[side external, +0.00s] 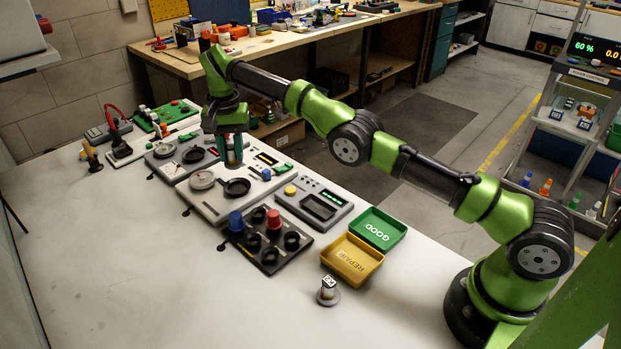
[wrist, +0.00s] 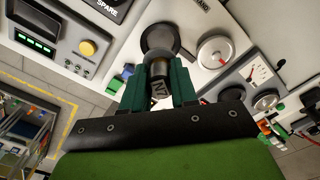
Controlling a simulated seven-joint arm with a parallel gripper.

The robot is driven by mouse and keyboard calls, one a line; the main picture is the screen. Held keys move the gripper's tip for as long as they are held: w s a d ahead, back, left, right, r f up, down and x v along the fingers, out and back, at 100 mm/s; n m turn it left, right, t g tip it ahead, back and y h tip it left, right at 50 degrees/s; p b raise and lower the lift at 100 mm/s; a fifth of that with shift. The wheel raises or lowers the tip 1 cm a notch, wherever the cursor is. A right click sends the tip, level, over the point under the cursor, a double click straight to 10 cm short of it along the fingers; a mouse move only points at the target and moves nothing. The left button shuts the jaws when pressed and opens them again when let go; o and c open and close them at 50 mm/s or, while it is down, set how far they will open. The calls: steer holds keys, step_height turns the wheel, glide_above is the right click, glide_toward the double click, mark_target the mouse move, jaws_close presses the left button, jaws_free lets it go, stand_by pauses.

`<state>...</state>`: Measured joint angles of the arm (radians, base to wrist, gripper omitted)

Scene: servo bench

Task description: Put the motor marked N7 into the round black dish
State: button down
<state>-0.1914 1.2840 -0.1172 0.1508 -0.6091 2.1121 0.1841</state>
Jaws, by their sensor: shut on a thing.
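My gripper (wrist: 158,88) is shut on a grey cylindrical motor (wrist: 158,69). Its end label shows an N in the wrist view; the rest is hard to read. In the side view my gripper (side external: 234,162) points down over the middle grey panel, close above and slightly behind the round black dish (side external: 237,188). The motor is mostly hidden between the fingers there. In the wrist view the round black dish (wrist: 160,36) lies just beyond the motor and looks empty where visible. I cannot tell the exact gap between motor and dish.
A dial (side external: 202,180) sits left of the dish. A black rack (side external: 268,252) holds a blue part (side external: 236,221) and a red part (side external: 273,219). A green tray (side external: 397,224), a yellow tray (side external: 369,277) and a panel with green digits (side external: 313,205) stand right. The front left table is clear.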

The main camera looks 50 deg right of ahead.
mark_target(234, 168)
steer(key=shift+d+f, duration=0.1)
steer(key=shift+f, duration=2.5)
steer(key=shift+f, duration=1.1)
stand_by(1.5)
steer(key=c, duration=0.8)
jaws_free()
steer(key=shift+r, duration=2.5)
